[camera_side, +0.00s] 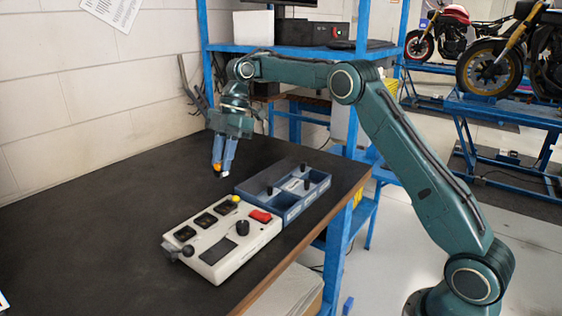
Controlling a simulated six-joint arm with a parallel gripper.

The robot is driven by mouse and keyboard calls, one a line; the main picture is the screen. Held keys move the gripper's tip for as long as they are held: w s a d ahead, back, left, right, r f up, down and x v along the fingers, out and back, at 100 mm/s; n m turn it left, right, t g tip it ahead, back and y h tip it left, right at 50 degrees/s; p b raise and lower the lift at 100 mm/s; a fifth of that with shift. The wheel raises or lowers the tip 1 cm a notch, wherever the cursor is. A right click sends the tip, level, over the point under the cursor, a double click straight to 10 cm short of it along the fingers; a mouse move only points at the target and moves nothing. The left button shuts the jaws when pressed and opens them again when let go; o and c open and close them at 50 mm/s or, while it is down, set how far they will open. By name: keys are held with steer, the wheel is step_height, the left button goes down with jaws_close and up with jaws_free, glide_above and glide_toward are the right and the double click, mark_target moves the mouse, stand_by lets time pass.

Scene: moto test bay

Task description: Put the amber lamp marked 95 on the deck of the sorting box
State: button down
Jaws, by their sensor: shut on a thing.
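My gripper (222,170) points down above the black table, left of the blue box. It is shut on a small amber lamp (216,167), which shows between and beside the blue fingertips. The lamp appears to be clear of the table. Its marking 95 is too small to read. A blue open box (293,213) with compartments, possibly the sorting box, stands to the right of the gripper. Several dark upright knobs or pegs show in it. I cannot make out a separate deck on it.
A white panel box (205,255) stands in front of the blue box, very close to it. It has dark square recesses, a yellow round part (235,199), a red part (260,215) and black knobs. The black table (110,240) is clear on the left. Blue shelving stands behind.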

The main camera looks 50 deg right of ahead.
steer(key=shift+d+r, duration=0.1)
steer(key=shift+w+d+r+m+t, duration=0.3)
steer(key=shift+d+m, duration=0.15)
steer(key=shift+m, duration=0.15)
steer(key=d+r+m+t+h, duration=0.2)
steer(key=d+r+m, duration=0.3)
steer(key=d+m, duration=0.3)
steer(key=s+d+r+m+t+h, duration=0.1)
steer(key=d+r+m+h, duration=0.1)
steer(key=d+r+m, duration=0.4)
steer(key=shift+d+m+t, duration=0.4)
steer(key=shift+d+m, duration=1)
steer(key=shift+d, duration=0.7)
steer(key=shift+s+f, duration=0.1)
step_height(320, 180, down, 16)
steer(key=shift+r, duration=0.25)
steer(key=shift+f, duration=2.15)
